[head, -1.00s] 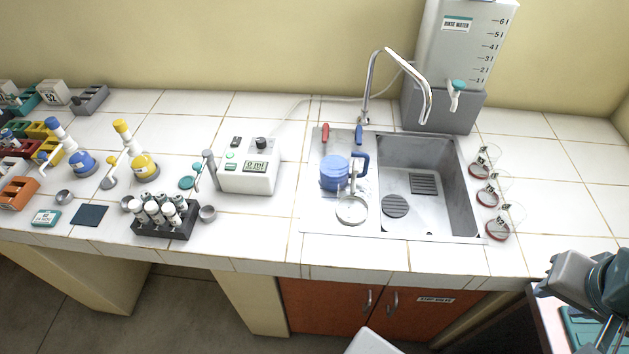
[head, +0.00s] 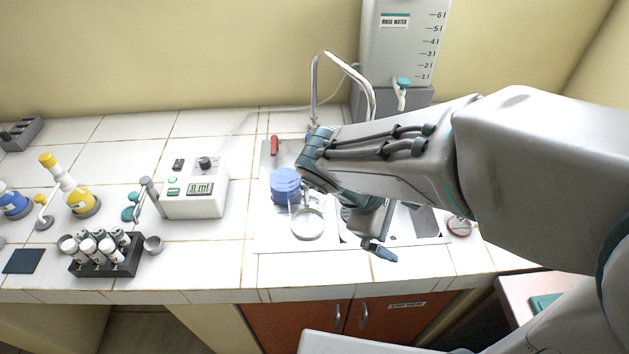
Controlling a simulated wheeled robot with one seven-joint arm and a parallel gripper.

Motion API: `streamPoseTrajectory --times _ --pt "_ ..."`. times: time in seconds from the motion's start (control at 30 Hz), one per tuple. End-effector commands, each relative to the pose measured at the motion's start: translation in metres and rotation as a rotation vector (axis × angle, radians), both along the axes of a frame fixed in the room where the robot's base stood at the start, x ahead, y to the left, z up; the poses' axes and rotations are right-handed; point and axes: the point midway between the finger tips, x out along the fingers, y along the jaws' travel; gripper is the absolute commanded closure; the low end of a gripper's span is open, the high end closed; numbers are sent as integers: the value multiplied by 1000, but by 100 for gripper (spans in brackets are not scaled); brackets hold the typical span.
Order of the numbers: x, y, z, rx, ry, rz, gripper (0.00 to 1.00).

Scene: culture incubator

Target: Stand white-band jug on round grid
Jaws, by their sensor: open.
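A clear jug (head: 307,222) with a pale rim or band stands on the drainboard left of the sink basin; I cannot tell clearly whether this band is the white one. A blue jug (head: 285,186) stands just behind it. My gripper (head: 376,246) is open, over the front of the sink, to the right of the clear jug and apart from it. One blue-grey fingertip shows; the other is not clear. My arm covers most of the basin (head: 424,224). The round grid is hidden behind my arm and gripper.
A tall tap (head: 314,85) and the rinse water tank (head: 402,45) stand behind the sink. A grey-white meter (head: 195,192) and a vial rack (head: 107,257) are to the left. A dish (head: 459,226) shows at the right. The counter front is clear.

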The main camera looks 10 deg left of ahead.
Motion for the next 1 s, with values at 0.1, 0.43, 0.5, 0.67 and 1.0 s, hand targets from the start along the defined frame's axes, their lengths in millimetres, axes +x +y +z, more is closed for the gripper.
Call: streamPoseTrajectory --times 0.1,0.43,0.5,0.67,1.0 --pt "11 47 -20 -213 62 323 0" --pt "0 189 -59 -659 54 1023 0" --pt "-7 207 -64 -704 40 1101 0" --pt "-13 227 -71 -756 19 1184 0" --pt "38 206 -93 -760 20 1188 0"
